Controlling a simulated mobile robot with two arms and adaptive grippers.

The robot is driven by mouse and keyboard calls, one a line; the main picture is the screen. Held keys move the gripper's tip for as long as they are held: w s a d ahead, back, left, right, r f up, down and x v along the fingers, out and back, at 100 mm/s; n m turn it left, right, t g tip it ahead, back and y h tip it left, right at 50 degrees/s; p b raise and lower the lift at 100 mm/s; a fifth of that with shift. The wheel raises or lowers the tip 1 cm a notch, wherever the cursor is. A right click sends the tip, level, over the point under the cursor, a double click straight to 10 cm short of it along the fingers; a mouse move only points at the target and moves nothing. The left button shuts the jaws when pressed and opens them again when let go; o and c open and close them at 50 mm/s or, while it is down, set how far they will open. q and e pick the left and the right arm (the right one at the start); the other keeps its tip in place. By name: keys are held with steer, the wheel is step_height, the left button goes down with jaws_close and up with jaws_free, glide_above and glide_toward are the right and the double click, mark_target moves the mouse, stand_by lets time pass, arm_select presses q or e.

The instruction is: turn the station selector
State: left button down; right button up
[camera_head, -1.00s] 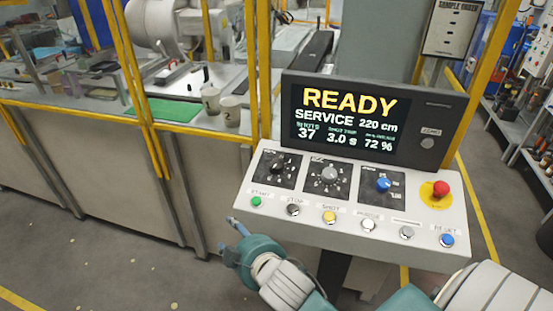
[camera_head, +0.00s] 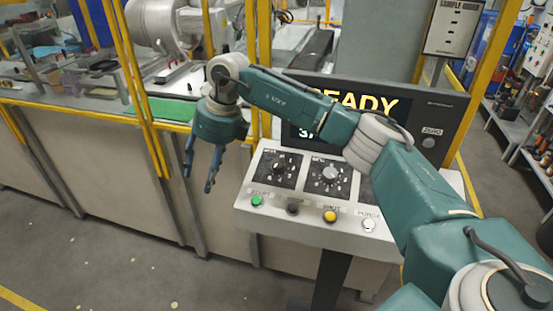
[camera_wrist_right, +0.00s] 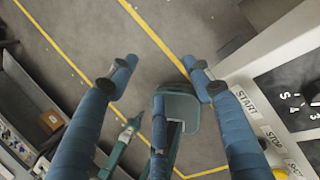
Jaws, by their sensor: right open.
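The control panel (camera_head: 300,218) carries round dials on dark plates. The left dial (camera_head: 277,168) has a black knob, and the middle dial (camera_head: 330,173) has a grey knob. I cannot read which one is labelled as the station selector. A dark dial plate marked S, 4 and 3 (camera_wrist_right: 292,98) shows at the right edge of the right wrist view. My right gripper (camera_head: 198,183) is open and empty, fingers pointing down, left of the panel and touching nothing. In the right wrist view its fingers (camera_wrist_right: 161,76) are spread above the floor. My left gripper is not in view.
The green START button (camera_head: 257,201), the yellow button (camera_head: 330,216) and others line the panel's front. My right arm hides the panel's right part and much of the screen (camera_head: 400,105). Yellow posts (camera_head: 140,95) and a worktable stand behind and left.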

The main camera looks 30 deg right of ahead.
steer(key=d+r+m+h, duration=0.1)
steer(key=d+r+h, duration=0.2)
steer(key=d, duration=0.6)
steer(key=m+g+h, duration=0.1)
steer(key=m+h, duration=0.1)
glide_toward(278, 162)
steer(key=f+p, duration=0.1)
steer(key=f, duration=0.1)
steer(key=f+p, duration=0.1)
steer(key=f, duration=0.2)
steer(key=d+f+p, duration=0.1)
steer(key=f, duration=0.1)
steer(key=shift+w+f, duration=0.15)
steer(key=shift+f, duration=0.25)
steer(key=shift+w+f, duration=0.1)
steer(key=shift+f, duration=0.35)
steer(key=shift+c, duration=0.3)
steer(key=c, duration=1.1)
steer(key=o, duration=1.2)
steer(key=shift+c, duration=0.2)
